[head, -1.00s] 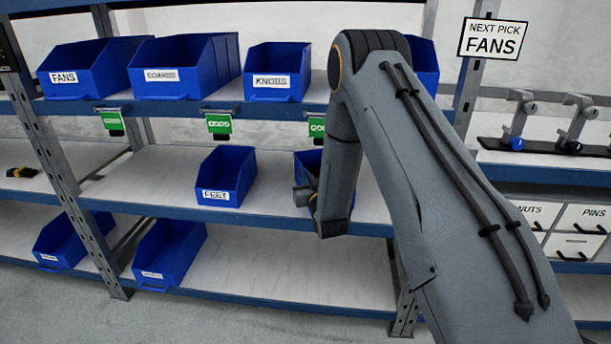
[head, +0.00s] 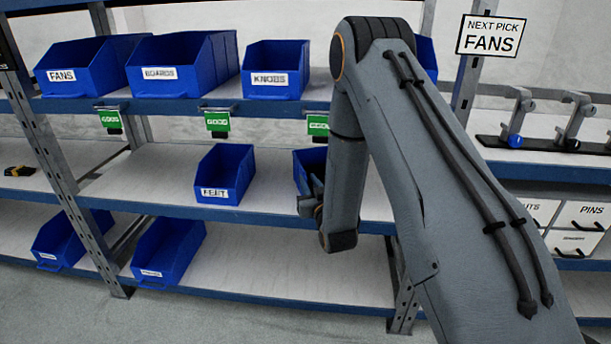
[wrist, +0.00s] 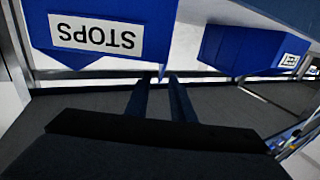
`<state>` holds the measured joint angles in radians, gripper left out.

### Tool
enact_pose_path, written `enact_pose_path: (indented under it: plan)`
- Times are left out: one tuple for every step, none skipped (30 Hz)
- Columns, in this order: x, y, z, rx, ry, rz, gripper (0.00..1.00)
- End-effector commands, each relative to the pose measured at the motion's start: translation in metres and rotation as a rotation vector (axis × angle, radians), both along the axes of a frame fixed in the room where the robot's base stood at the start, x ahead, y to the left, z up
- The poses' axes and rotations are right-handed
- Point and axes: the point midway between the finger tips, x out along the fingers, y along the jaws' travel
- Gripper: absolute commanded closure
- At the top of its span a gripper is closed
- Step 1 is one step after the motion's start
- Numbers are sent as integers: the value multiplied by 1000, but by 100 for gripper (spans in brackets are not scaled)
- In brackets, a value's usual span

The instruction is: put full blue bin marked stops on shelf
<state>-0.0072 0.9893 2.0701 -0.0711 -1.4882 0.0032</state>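A blue bin labelled STOPS (wrist: 98,37) fills the upper left of the wrist view, its label upside down there. My gripper (wrist: 159,82) is open, its two fingers a small gap apart. A side-wall corner of that bin points toward the gap; I cannot tell if it is between the fingers or touching. In the head view a blue bin (head: 311,158), apparently the same one, stands on the middle shelf right of the FEET bin, mostly hidden behind my gripper (head: 314,190). Its contents are not visible.
The FEET bin (head: 224,177) stands left on the middle shelf (head: 270,210). FANS (head: 82,68), BOARDS (head: 178,66) and KNOBS (head: 277,70) bins line the top shelf, with another behind my arm. Two bins sit low left. A metal upright (head: 402,300) stands right.

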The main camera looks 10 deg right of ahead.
Motion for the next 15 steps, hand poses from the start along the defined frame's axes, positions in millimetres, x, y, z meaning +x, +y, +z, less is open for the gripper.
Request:
enact_pose_path:
  plan:
    - [-11, -1, -1, 0, 3, -1, 78]
    - [-17, -2, -1, 0, 2, -1, 78]
    - [-24, -2, -1, 0, 3, -1, 78]
    - [-29, -3, 0, 0, 2, -1, 78]
    - [-34, -3, -1, 0, 3, -1, 78]
    - [-40, -4, -1, 0, 2, -1, 78]
    - [-44, -4, -1, -1, 2, -1, 78]
    - [-47, -4, -1, -1, 2, -1, 78]
    - [-51, -4, -1, -1, 2, -1, 78]
    - [-53, -5, 0, -1, 1, -1, 78]
    - [-55, -5, 0, -1, 0, -1, 78]
    - [-57, -5, 0, -1, 2, -1, 78]
    - [-58, -5, 1, -1, 6, -1, 78]
    - [-58, -6, 2, -2, 12, -2, 78]
    - [-57, -7, 3, -4, 28, -5, 78]
